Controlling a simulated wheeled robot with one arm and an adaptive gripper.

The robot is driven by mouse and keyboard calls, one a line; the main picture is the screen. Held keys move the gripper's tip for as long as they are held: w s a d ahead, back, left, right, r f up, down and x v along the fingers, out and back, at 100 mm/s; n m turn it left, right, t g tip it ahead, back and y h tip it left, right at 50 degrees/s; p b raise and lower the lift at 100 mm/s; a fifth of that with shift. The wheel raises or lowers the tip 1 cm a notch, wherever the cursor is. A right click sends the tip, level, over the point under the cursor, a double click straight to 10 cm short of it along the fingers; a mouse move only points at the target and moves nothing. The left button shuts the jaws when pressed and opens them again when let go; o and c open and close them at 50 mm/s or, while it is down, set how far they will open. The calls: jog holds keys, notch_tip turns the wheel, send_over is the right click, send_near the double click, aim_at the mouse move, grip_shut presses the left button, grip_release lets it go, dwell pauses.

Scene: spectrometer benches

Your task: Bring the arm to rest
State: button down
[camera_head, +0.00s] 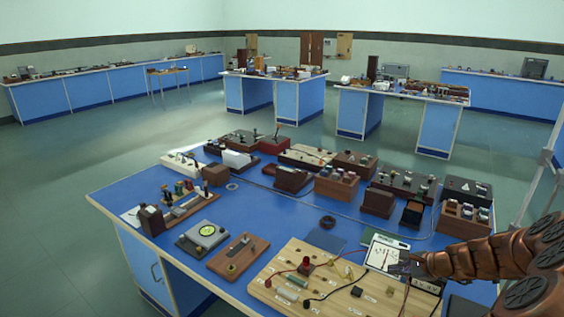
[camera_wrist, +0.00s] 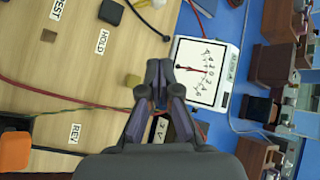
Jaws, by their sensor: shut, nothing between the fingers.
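My arm (camera_head: 490,258), copper-coloured and jointed, reaches in from the right edge in the head view. My gripper (camera_head: 413,264) is at its end, over the right front part of the blue bench. In the wrist view my gripper (camera_wrist: 160,75) is shut and empty, with its dark fingertips together. The fingertips appear over the edge of a wooden circuit board (camera_wrist: 90,120), beside a white-faced meter (camera_wrist: 205,70). The height of the gripper above them is hard to tell. The meter also shows in the head view (camera_head: 383,252), just left of the gripper.
The blue bench (camera_head: 130,190) carries the wooden board (camera_head: 320,285) with red and black leads, a dial instrument (camera_head: 205,235) and rows of small wooden boxes (camera_head: 337,185). A glass-like frame (camera_head: 545,160) stands at right. Open floor (camera_head: 60,220) lies to the left.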

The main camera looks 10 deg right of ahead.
jog(key=s+a+r+n+g+y, duration=0.1)
jog(key=s+a+r+n+g, duration=0.25)
jog(key=a, duration=0.55)
jog(key=s+a+r+n+y, duration=0.1)
jog(key=s+a+r+n, duration=0.1)
jog(key=a+r+n, duration=0.6)
jog(key=s+a+r+n+g+h, duration=0.1)
jog(key=s+a+n+g, duration=0.25)
jog(key=s+a, duration=0.75)
jog(key=s+d+r+n+g+h, duration=0.1)
jog(key=s+d+n+h, duration=0.1)
jog(key=s, duration=0.8)
jog(key=s+d+n+g+h, duration=0.1)
jog(key=s+d+n+h, duration=0.1)
jog(key=s, duration=0.8)
jog(key=shift+s+d+r+n+g+h, duration=0.15)
jog(key=shift+s+r+n+g+h, duration=0.2)
jog(key=shift+n+h, duration=0.5)
